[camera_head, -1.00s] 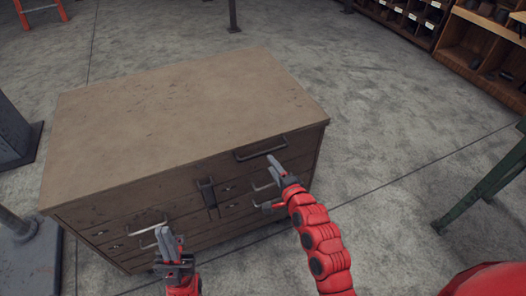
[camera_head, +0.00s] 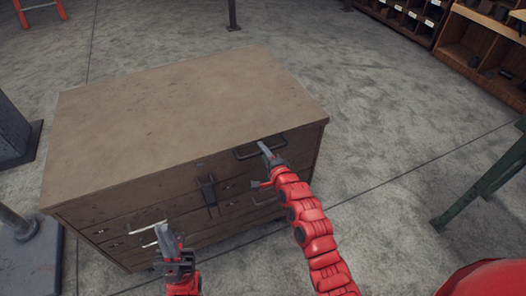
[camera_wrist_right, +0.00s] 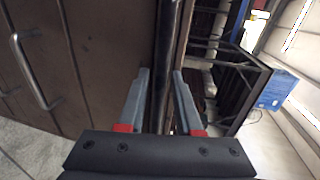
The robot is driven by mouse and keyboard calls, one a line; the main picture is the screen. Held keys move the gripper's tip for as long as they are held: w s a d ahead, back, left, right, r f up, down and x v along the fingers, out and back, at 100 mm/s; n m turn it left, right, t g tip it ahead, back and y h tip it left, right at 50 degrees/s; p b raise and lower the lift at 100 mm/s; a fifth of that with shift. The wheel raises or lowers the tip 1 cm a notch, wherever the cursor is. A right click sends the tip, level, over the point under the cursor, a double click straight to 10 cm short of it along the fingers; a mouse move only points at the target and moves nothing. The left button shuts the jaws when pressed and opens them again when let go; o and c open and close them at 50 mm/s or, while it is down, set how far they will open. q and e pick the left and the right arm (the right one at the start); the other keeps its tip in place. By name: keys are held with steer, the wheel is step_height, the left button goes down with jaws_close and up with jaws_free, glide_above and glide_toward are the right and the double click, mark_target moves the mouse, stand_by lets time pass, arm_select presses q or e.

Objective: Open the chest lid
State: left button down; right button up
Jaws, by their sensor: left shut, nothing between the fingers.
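The brown wooden chest (camera_head: 170,110) stands in the head view with its flat lid closed. A dark bar handle (camera_head: 243,155) sits at the front right, just under the lid edge. My right gripper (camera_head: 264,147) is at this handle. In the right wrist view my right gripper (camera_wrist_right: 158,72) is open, with a dark long bar between its fingers; I cannot tell whether they touch it. My left gripper (camera_head: 163,230) is shut and empty, in front of the pale handle (camera_head: 150,227) at the chest's lower left front. A dark latch (camera_head: 207,190) hangs at the front middle.
More handles and drawer lines mark the chest front; one pale handle (camera_wrist_right: 38,75) shows in the right wrist view. A green table leg (camera_head: 480,185) stands at right. Wooden shelves (camera_head: 470,45) are at the far right.

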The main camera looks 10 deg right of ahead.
jaws_close()
stand_by(1.2)
